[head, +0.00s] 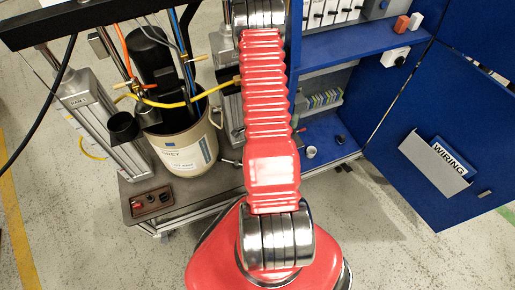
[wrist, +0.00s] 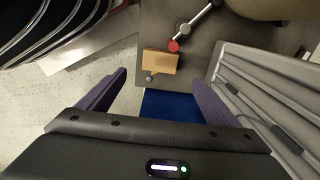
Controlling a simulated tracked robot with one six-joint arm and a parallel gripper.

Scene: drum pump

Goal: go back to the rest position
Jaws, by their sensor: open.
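My gripper (wrist: 157,79) shows in the wrist view, its two purple fingers spread wide with nothing between them. A tan block (wrist: 159,62) and a metal lever with a red end (wrist: 173,46) lie beyond the fingertips on a grey surface (wrist: 155,20). The distance between them and the fingers is hard to judge. In the head view my red arm runs up the middle of the picture, and my gripper is out of sight past the top edge.
The pale drum (head: 187,150) with pump and yellow hose (head: 172,104) stands on a cart left of my arm. A control box with red parts (head: 152,202) is at the cart's near corner. A blue cabinet (head: 335,46) with an open door (head: 455,110) stands right.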

